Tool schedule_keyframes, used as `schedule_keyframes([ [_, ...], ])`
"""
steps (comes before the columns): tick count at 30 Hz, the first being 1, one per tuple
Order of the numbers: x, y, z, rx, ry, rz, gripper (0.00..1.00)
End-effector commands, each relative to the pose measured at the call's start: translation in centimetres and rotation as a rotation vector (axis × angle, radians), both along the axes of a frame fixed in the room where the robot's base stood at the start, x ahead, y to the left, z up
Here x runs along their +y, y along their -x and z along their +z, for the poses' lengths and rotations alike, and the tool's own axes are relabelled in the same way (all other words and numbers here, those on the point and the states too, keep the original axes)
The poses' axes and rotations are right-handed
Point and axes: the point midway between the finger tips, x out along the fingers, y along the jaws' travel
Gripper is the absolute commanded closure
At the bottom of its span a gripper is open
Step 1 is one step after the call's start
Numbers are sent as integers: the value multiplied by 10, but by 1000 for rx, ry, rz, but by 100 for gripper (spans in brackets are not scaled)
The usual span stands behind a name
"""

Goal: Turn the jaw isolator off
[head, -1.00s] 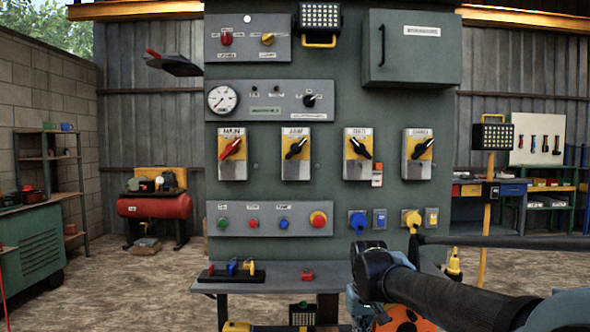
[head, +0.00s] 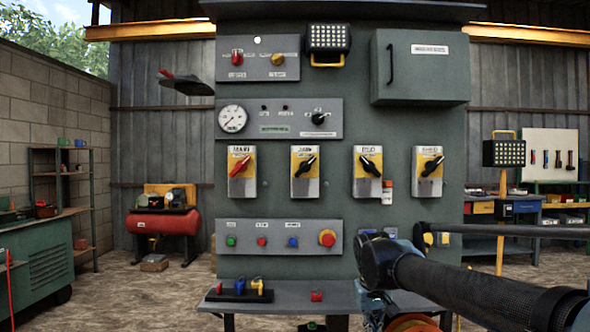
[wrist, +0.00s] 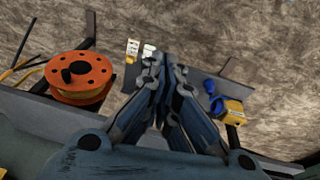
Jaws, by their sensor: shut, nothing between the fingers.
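Several isolator boxes with yellow plates sit in a row on the grey panel (head: 400,226) in the head view. The jaw isolator (head: 305,171) looks like the second from the left; its label is blurred. Its black handle slants from lower left to upper right. The box left of it, labelled MAIN (head: 242,172), has a red handle at a similar slant. My gripper (head: 374,310) hangs low in front of the shelf, below and right of the jaw isolator and clear of it. In the wrist view my gripper (wrist: 165,60) points its closed, empty fingers towards the shelf and ground.
A shelf (head: 290,298) juts out under the panel, carrying padlocks (head: 240,287) and a red item (head: 316,295). Buttons (head: 262,241) sit below the isolators. An orange reel (wrist: 80,75) is left of my fingers, a yellow-blue item (wrist: 230,110) right. Air before the isolators is clear.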

Motion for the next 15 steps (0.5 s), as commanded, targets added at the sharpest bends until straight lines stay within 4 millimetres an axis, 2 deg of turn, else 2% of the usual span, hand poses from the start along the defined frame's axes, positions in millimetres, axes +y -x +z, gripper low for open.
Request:
schedule_keyframes([
  [1,1,-15,23,-2,27,16,100],
  [8,9,-81,117,-29,168,56,100],
  [15,38,-152,211,-91,306,95,100],
])
